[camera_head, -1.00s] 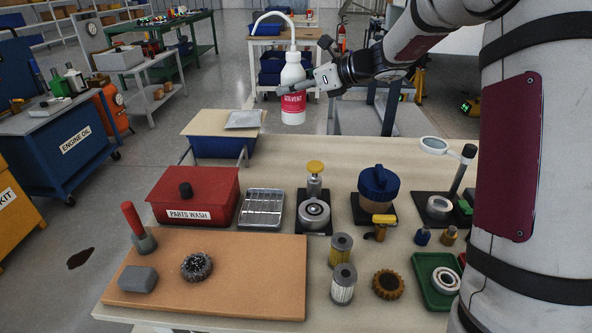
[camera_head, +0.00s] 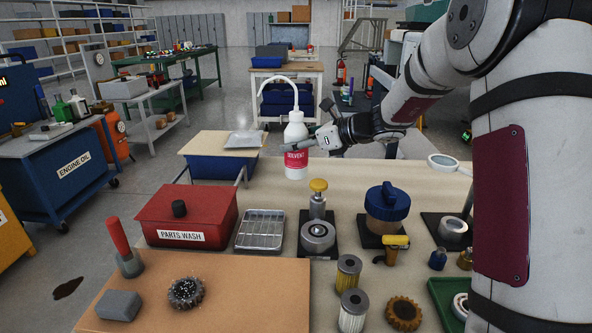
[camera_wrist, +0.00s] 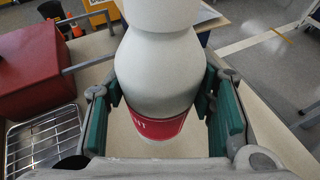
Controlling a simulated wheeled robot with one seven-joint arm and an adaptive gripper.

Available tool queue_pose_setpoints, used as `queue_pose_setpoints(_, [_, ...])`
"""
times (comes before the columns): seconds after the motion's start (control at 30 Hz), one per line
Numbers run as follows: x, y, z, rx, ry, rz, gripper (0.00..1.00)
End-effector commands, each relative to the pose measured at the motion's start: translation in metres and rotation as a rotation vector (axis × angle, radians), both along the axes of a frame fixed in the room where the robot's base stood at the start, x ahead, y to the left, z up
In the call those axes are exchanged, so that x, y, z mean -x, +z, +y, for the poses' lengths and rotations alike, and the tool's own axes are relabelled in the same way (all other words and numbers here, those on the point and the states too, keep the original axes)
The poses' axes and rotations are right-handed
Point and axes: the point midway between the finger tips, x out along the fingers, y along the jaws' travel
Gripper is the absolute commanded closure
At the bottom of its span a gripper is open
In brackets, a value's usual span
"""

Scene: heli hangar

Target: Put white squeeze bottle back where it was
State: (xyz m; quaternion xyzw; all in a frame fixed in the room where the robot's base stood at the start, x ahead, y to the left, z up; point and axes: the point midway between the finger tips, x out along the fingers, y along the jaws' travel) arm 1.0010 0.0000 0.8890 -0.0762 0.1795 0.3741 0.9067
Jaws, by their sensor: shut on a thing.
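The white squeeze bottle (camera_head: 295,131) has a red solvent label and a long bent spout. It is upright in the head view, by the far edge of the workbench, behind the yellow-topped metal pump can. My gripper (camera_head: 311,141) is shut on it from the right. In the wrist view the bottle (camera_wrist: 160,75) fills the middle, with the green finger pads (camera_wrist: 162,112) on both sides of its body. I cannot tell whether its base touches the bench.
The bench (camera_head: 346,172) holds a red parts wash box (camera_head: 187,215), a wire tray (camera_head: 261,230), the pump can (camera_head: 318,205) and a blue-lidded jar (camera_head: 386,213). A blue bin with a board (camera_head: 220,143) stands beyond the far-left edge. Some bench surface near the bottle is bare.

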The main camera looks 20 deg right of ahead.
Motion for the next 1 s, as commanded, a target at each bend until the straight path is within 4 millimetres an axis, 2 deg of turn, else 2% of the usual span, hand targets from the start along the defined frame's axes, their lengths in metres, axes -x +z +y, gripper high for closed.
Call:
queue_pose_setpoints(0.17, [0.000,-0.017,0.000,0.000,0.000,-0.001,0.65])
queue_pose_setpoints(0.3, [0.000,-0.041,0.000,-0.001,0.000,-0.001,0.65])
queue_pose_setpoints(0.4, [0.000,-0.051,0.000,0.000,0.000,-0.001,0.65])
queue_pose_setpoints(0.8, [0.000,-0.055,0.000,0.001,0.000,-0.004,0.65])
queue_pose_setpoints(0.83, [0.000,-0.055,0.000,0.001,0.001,-0.002,0.44])
queue_pose_setpoints(0.9, [0.000,-0.055,0.000,0.001,0.001,-0.001,0.30])
queue_pose_setpoints(1.0, [0.000,-0.055,0.000,0.001,0.001,-0.001,0.30])
